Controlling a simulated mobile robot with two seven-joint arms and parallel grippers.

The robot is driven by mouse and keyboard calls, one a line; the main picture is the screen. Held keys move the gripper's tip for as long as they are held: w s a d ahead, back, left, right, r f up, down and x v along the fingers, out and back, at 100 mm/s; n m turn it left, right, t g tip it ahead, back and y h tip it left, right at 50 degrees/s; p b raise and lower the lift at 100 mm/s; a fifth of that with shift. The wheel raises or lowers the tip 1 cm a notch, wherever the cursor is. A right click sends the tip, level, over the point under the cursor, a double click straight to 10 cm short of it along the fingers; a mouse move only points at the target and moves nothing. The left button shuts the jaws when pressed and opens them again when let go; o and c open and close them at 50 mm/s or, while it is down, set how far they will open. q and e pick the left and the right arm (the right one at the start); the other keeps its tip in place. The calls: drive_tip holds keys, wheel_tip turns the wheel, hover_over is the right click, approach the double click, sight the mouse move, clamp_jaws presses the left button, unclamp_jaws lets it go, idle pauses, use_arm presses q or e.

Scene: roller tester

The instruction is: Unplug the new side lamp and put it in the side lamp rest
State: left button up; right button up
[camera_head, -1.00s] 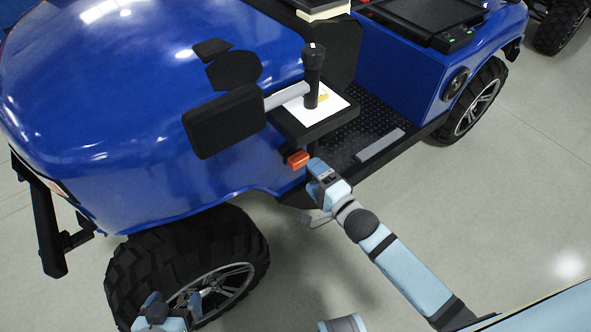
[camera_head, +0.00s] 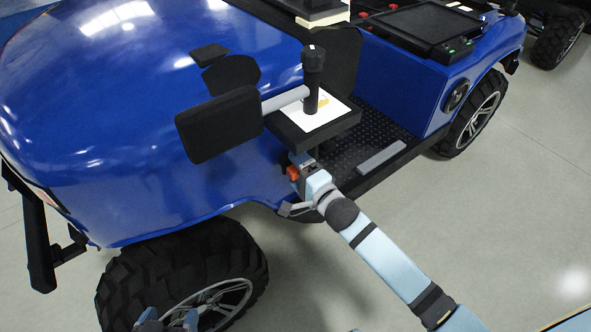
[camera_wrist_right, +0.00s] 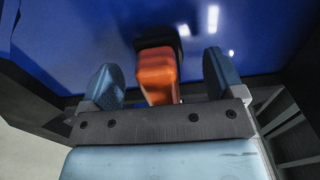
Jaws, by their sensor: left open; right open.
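The orange side lamp (camera_head: 293,173) sits on the blue vehicle's side, just below the small black shelf. In the right wrist view the orange lamp (camera_wrist_right: 156,75) stands on a black base (camera_wrist_right: 158,46) against the blue body. My right gripper (camera_head: 299,165) is at the lamp. Its two blue fingers (camera_wrist_right: 163,76) are apart, one on each side of the lamp, with gaps visible on both sides. My left gripper (camera_head: 167,318) is at the bottom edge of the head view, in front of the front wheel, only partly visible. I cannot identify the side lamp rest.
A black shelf (camera_head: 345,122) with a white sheet and an upright black cylinder juts out above the lamp. A black mirror-like panel (camera_head: 218,123) is left of it. The front wheel (camera_head: 185,275) is below left. Floor to the right is open.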

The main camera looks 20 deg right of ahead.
clamp_jaws()
drive_tip(key=shift+s+d+p, duration=0.2)
drive_tip(key=shift+s+p, duration=0.3)
drive_tip(key=shift+s, duration=0.1)
idle(0.4)
drive_tip(key=c, duration=1.2)
unclamp_jaws()
clamp_jaws()
drive_tip(key=p+v, duration=0.2)
drive_tip(key=v, duration=0.1)
drive_tip(key=shift+s+d, duration=0.15)
drive_tip(key=shift+s, duration=0.2)
